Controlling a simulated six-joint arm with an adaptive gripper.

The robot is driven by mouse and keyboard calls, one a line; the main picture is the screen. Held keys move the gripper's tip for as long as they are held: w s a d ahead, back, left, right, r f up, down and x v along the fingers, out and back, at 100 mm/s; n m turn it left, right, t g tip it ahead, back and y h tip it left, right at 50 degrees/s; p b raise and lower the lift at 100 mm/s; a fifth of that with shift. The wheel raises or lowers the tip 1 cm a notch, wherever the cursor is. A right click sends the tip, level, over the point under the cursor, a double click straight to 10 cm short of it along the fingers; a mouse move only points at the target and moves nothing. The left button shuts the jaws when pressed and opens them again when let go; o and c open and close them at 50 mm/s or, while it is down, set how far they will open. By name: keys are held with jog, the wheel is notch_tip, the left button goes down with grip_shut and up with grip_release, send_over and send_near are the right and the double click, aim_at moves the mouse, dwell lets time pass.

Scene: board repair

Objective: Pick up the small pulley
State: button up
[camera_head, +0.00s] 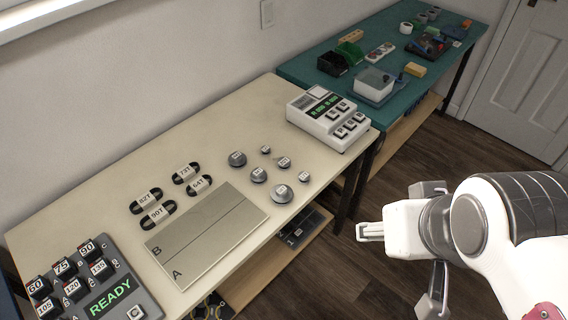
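Several round grey pulleys of differing sizes lie on the cream bench. The two smallest-looking are one small pulley (265,150) at the back and another small pulley (304,177) at the right; their labels are too small to read. Larger pulleys include one at the back left (237,159) and one at the front (281,194). My gripper (431,246) is off to the right of the bench, over the floor and apart from every pulley. Its two fingers look spread wide, with nothing visible between them. My arm partly hides it.
The cream bench (110,176) also holds belts labelled 82T, 73T, 90T and 64T (150,197), a plate marked A and B (208,232), a READY panel (108,298) and a white keypad device (329,118). A cluttered teal bench (313,77) stands behind.

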jog(key=w+a+f+g, duration=0.1)
jog(key=w+a+f, duration=0.3)
jog(key=w+f, duration=0.5)
jog(key=w+a+f+g+h, duration=0.1)
jog(key=w+a+f, duration=0.3)
jog(key=w+f, duration=0.5)
jog(key=w+a+f+g, duration=0.1)
jog(key=w+a+f, duration=0.3)
jog(key=w+f, duration=0.5)
jog(key=shift+w+a+n, duration=0.15)
jog(key=shift+w+n, duration=0.25)
jog(key=shift+w, duration=2.25)
jog(key=w, duration=0.2)
jog(key=w+a+f, duration=0.1)
jog(key=shift+m, duration=0.3)
jog(key=w, duration=0.1)
jog(key=w+a+r+m+t, duration=0.1)
jog(key=w, duration=0.1)
jog(key=w+a+r+m+t, duration=0.1)
jog(key=w, duration=0.1)
jog(key=shift+w, duration=0.1)
